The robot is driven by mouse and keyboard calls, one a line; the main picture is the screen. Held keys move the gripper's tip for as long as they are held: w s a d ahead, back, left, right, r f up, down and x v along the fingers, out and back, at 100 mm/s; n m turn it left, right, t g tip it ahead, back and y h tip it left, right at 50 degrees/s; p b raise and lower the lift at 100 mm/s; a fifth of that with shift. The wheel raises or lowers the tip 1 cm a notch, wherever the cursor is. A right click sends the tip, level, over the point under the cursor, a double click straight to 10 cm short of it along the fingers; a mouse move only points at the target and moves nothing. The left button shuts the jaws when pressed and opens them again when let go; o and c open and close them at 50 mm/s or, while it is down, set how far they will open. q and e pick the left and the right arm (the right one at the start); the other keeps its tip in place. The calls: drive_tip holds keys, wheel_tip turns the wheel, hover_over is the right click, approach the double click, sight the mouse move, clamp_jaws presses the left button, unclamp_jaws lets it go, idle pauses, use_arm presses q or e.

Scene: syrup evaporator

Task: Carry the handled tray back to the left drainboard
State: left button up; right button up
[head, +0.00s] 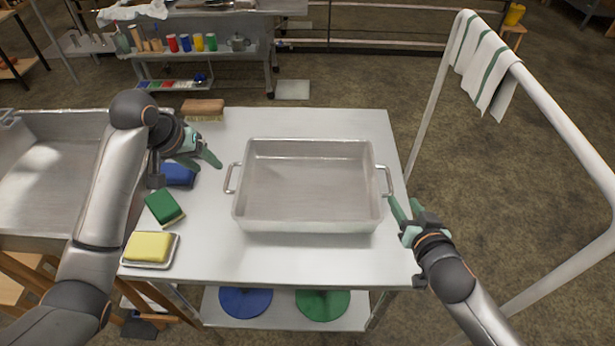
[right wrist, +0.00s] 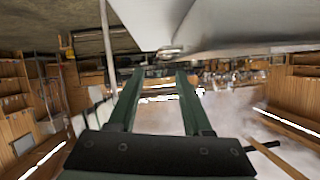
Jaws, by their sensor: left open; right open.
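The handled tray (head: 308,224) is a deep, empty silver metal pan. It sits on a white-topped table (head: 270,262), with a loop handle at its left end (head: 231,178) and another at its right end (head: 388,181). My left gripper (head: 212,162) is open above the table, up and left of the left handle and apart from it. My right gripper (head: 404,212) is open at the tray's right side, just below the right handle. In the right wrist view its fingers (right wrist: 155,85) are spread and empty, with a metal surface above them. The left drainboard is not clearly identifiable.
A metal basin (head: 50,190) adjoins the table at left. A brush (head: 203,108), blue cloth (head: 179,175), green sponge (head: 165,207) and yellow sponge on a dish (head: 148,247) lie along the table's left side. A white rail with a striped towel (head: 484,65) stands right.

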sight(227, 180)
drive_tip(key=shift+s, duration=0.2)
use_arm(q)
drive_tip(key=x, duration=1.2)
drive_tip(key=shift+s+f, duration=0.1)
drive_tip(key=shift+f, duration=0.05)
use_arm(e)
drive_tip(key=x, duration=1.2)
drive_tip(key=shift+w+a+f, duration=0.1)
drive_tip(key=shift+w, duration=0.15)
use_arm(q)
drive_tip(key=shift+c, duration=0.3)
use_arm(e)
drive_tip(key=shift+c, duration=0.3)
use_arm(q)
clamp_jaws()
use_arm(e)
clamp_jaws()
use_arm(q)
drive_tip(key=shift+r, duration=0.2)
use_arm(e)
drive_tip(key=shift+w+r, duration=0.1)
drive_tip(key=shift+r, duration=0.15)
